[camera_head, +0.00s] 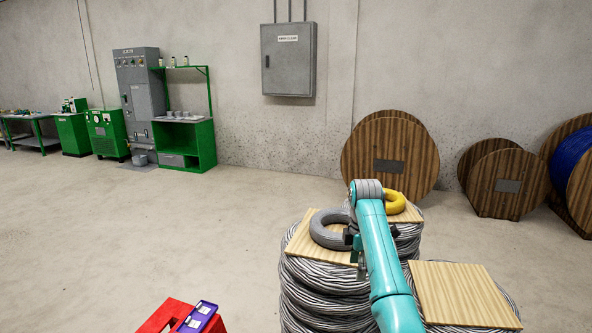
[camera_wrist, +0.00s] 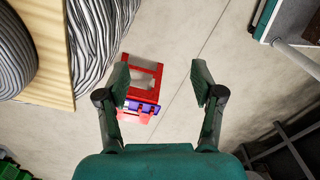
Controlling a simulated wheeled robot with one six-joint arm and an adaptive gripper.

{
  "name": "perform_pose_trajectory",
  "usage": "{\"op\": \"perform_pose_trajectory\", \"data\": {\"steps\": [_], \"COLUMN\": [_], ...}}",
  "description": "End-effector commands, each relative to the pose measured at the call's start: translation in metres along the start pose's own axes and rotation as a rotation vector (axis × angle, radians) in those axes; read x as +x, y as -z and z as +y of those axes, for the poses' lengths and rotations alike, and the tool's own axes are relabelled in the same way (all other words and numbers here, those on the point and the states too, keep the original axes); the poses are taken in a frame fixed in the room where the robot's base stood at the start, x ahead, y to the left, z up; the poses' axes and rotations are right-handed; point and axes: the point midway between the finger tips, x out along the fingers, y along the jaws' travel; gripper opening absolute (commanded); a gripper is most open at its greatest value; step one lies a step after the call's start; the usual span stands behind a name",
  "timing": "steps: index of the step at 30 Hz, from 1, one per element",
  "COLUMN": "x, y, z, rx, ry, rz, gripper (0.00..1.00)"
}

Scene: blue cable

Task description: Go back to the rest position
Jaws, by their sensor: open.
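My gripper (camera_wrist: 160,82) is open in the wrist view, its two fingers apart with nothing between them. Below and beyond it is a red frame-like stand (camera_wrist: 143,72) on the floor with a purple item (camera_wrist: 141,107) at its edge. In the head view, my teal arm reaches forward over the cable stacks, and it hides most of the gripper. Blue cable (camera_head: 568,158) is wound on a wooden reel at the far right.
Stacked grey cable coils (camera_head: 315,290) stand beside and under my arm, with a second board-topped stack (camera_head: 460,290) to the right. The red stand (camera_head: 160,318) is at the bottom left. Wooden reels (camera_head: 385,150) line the wall. Open floor (camera_head: 150,230) lies left.

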Motion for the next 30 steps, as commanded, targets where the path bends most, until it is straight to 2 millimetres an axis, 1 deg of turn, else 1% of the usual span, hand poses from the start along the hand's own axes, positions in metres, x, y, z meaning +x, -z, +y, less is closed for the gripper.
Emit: {"op": "perform_pose_trajectory", "data": {"steps": [8, 14, 17, 20, 21, 23, 24, 27, 30], "x": [0.041, 0.088, 0.119, 0.16, 0.176, 0.2, 0.215, 0.25, 0.282], "y": [0.0, 0.0, 0.0, 0.0, 0.0, 0.0, 0.0, 0.001, 0.001], "z": [-0.003, -0.009, -0.016, -0.028, -0.034, -0.043, -0.05, -0.069, -0.091], "rx": [0.05, 0.106, 0.147, 0.2, 0.223, 0.259, 0.283, 0.342, 0.4], "ry": [-0.039, -0.084, -0.115, -0.156, -0.175, -0.205, -0.224, -0.271, -0.319], "rz": [0.0, 0.001, 0.004, 0.01, 0.013, 0.019, 0.023, 0.036, 0.052], "gripper": [0.67, 0.67, 0.67, 0.67, 0.67, 0.67, 0.67, 0.67, 0.67]}}
